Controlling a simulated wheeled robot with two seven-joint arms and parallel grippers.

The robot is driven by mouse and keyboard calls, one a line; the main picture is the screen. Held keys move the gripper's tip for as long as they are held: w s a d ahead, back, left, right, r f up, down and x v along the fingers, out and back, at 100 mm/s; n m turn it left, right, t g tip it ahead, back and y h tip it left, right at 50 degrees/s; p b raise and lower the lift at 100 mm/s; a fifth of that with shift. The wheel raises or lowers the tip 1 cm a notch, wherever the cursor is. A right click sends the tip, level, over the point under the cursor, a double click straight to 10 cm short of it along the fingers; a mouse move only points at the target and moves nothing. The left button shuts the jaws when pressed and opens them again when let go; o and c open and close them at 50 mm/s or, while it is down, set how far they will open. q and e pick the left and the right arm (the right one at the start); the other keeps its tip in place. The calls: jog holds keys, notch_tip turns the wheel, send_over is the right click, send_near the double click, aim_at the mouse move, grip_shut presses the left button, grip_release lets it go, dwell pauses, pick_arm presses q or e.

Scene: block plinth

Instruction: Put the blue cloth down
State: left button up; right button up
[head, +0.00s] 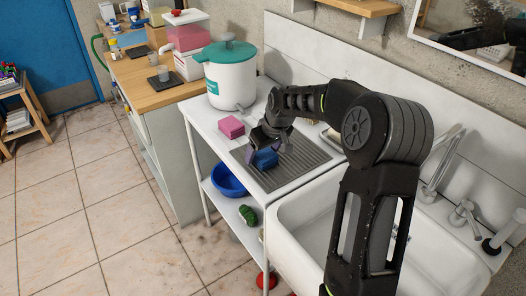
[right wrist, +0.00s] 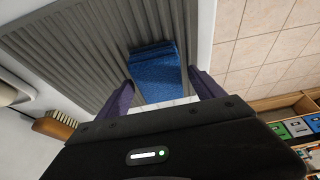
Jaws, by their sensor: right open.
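The blue cloth (head: 265,159) lies folded on the grey ribbed drainboard (head: 296,168) beside the sink. In the right wrist view the blue cloth (right wrist: 155,70) rests on the ribbed mat (right wrist: 95,50), between and just beyond my fingertips. My right gripper (head: 258,150) is open over the cloth; in the wrist view its two purple-grey fingers (right wrist: 162,92) stand apart on either side of it. The fingers look clear of the cloth, though the exact contact is hard to tell. My left gripper is not in view.
A pink sponge (head: 231,127) and a white dispenser with a green lid (head: 230,80) stand left of the drainboard. The white sink (head: 290,222) is at the front right. A wooden brush (right wrist: 54,125) lies near the mat. A blue bowl (head: 228,181) sits below.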

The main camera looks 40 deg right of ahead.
aim_at(269, 157)
jog(key=shift+f, duration=0.2)
jog(key=b+v, duration=0.1)
jog(key=v, duration=0.7)
jog(key=shift+f, duration=0.15)
dwell(0.6)
